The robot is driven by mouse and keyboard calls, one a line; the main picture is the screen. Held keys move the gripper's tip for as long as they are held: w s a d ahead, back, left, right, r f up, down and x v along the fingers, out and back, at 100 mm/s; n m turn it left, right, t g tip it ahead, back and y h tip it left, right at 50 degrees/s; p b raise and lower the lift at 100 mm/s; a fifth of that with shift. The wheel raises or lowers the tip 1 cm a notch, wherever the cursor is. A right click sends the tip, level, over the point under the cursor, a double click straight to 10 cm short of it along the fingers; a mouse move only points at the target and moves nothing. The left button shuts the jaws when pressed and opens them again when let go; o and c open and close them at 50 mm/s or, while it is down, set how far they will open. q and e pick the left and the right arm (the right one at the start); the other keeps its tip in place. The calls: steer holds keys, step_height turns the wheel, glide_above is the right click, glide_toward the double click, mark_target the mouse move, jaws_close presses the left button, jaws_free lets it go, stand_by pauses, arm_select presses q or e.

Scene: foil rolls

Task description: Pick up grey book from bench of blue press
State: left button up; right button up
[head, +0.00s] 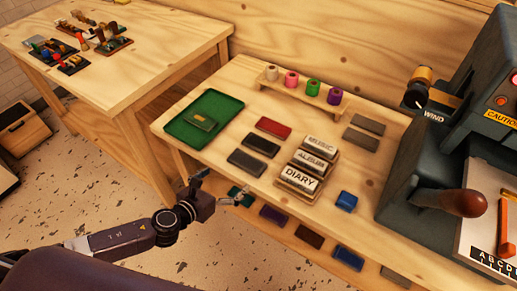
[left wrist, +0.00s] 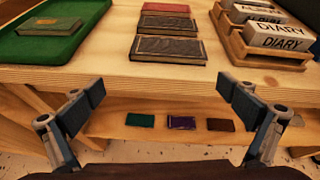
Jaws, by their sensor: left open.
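Two grey books lie flat on the bench (head: 290,215) of the press: one (head: 368,124) at the back and one (head: 360,139) just in front of it, right of the labelled blocks. Another greyish book (head: 395,276) lies on the lower shelf. My left gripper (head: 224,188) is open and empty at the bench's front edge, left of and well apart from these books. In the left wrist view its fingers (left wrist: 163,95) spread before the edge, with two dark books (left wrist: 167,49) beyond. My right gripper is not in view.
A green tray (head: 181,122) holds a small green book (head: 201,122). A wooden rack (head: 292,190) holds blocks marked MUSIC, ALBUM and DIARY. Foil rolls (head: 312,88) stand at the back. The press (head: 425,180), with its lever (head: 462,203), fills the right. More books lie on the lower shelf.

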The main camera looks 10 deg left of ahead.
mark_target(247, 161)
arm_select(q)
steer(key=shift+w+d+r+m+h, duration=0.15)
steer(key=shift+w+d+r+m, duration=0.2)
steer(key=shift+w+d, duration=0.3)
steer(key=shift+w+d+r+m+h, duration=0.2)
steer(key=shift+w+d+m, duration=0.25)
steer(key=shift+w+d, duration=0.15)
steer(key=x, duration=0.4)
steer(key=shift+w+a+r+p, duration=0.15)
steer(key=shift+w+a+p, duration=0.05)
steer(key=shift+p, duration=0.2)
steer(key=shift+w+d+f, duration=0.2)
steer(key=shift+w, duration=0.2)
steer(key=c, duration=0.6)
steer(key=shift+c, duration=1.4)
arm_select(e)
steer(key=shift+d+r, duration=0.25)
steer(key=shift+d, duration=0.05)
